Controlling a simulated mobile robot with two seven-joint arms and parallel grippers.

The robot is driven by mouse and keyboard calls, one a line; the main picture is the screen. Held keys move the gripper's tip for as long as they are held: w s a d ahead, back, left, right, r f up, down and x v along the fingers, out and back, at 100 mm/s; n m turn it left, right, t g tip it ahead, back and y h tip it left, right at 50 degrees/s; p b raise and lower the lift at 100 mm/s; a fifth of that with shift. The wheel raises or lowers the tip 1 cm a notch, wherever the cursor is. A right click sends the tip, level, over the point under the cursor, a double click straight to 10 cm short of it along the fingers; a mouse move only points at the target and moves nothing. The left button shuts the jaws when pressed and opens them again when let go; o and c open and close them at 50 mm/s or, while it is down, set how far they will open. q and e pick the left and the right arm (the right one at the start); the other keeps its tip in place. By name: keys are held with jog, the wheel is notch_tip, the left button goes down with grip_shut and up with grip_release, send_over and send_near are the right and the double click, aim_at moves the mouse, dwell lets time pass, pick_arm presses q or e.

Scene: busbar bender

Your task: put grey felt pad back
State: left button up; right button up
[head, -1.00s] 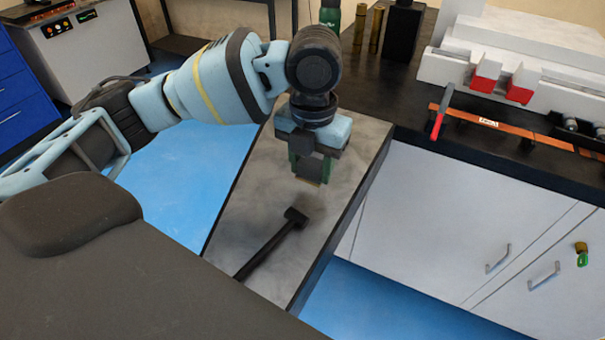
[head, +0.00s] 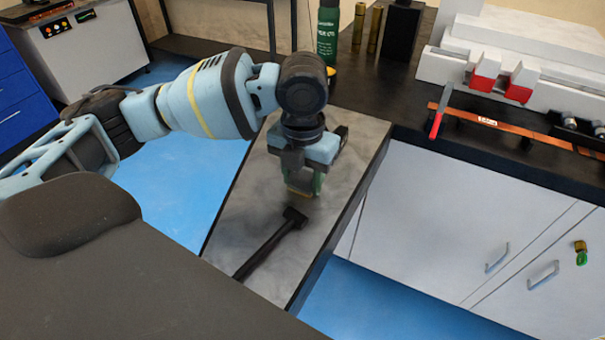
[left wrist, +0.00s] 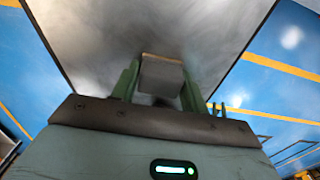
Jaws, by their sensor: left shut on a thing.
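My left gripper (head: 303,184) is above the grey worktop, just behind the head of a dark mallet. In the left wrist view its two green fingers (left wrist: 160,82) are shut on a small grey block-like piece with a tan edge, which looks like the grey felt pad (left wrist: 162,74). In the head view the pad is mostly hidden by the fingers, and only a brownish lower edge shows. I cannot tell whether it touches the worktop. My right gripper is not in view.
The dark mallet (head: 268,246) lies on the grey worktop (head: 240,220). A green bottle (head: 328,36), brass cylinders (head: 375,28) and a black block (head: 402,32) stand on the dark bench behind. A red-handled tool (head: 438,118) and a copper bar (head: 500,126) are at right.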

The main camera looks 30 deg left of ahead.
aim_at(303, 174)
pick_arm(q)
jog(key=o, duration=1.1)
notch_tip(303, 174, up, 12)
jog(key=p, duration=0.1)
jog(key=shift+r, duration=0.15)
